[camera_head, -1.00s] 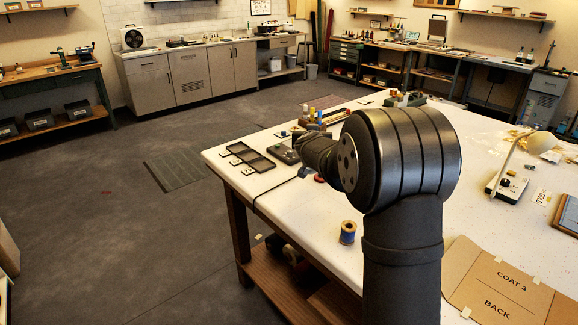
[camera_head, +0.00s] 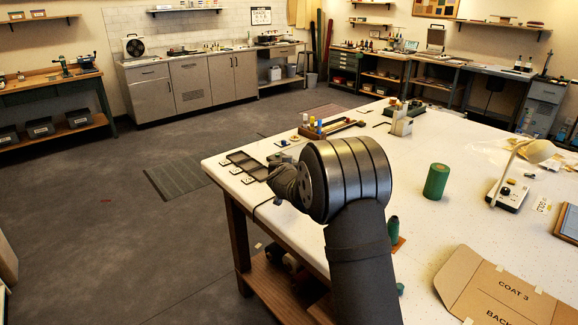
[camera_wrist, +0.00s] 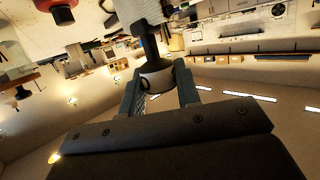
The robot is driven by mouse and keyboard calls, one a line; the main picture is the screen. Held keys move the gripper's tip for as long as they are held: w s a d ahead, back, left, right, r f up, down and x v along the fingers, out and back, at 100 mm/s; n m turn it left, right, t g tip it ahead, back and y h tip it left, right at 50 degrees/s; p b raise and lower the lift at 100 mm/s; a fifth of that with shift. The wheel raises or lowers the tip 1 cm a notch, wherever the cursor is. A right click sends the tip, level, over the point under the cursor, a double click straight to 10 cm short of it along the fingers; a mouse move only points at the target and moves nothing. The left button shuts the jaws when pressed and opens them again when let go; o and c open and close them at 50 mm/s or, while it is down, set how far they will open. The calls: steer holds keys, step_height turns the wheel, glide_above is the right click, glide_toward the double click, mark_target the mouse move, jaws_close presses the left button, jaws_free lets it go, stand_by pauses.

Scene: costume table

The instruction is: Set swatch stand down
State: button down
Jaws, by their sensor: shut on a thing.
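In the wrist view my gripper (camera_wrist: 158,84) is shut on a piece with a pale rounded end and a dark stem (camera_wrist: 151,45), taken to be the swatch stand. A pale, patterned part shows at the stem's far end, cut by the top edge of the picture. The two fingers stand on either side of the pale end. In the head view my arm hides the gripper and the held piece, over the left part of the white table (camera_head: 460,215). I cannot tell whether the held piece touches a surface.
Dark tray compartments (camera_head: 246,163) lie near the table's left corner. A wooden rack with bottles (camera_head: 325,128) and a pale block holder (camera_head: 402,123) stand behind. A green cylinder (camera_head: 436,181), a lamp (camera_head: 538,151) and a cardboard folder (camera_head: 500,288) are to the right. Bare tabletop lies between them.

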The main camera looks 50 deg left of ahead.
steer(key=shift+f, duration=0.15)
steer(key=c, duration=1.1)
jaws_free()
steer(key=shift+o, duration=0.2)
steer(key=shift+r, duration=0.25)
steer(key=v, duration=1.2)
steer(key=shift+w, duration=0.1)
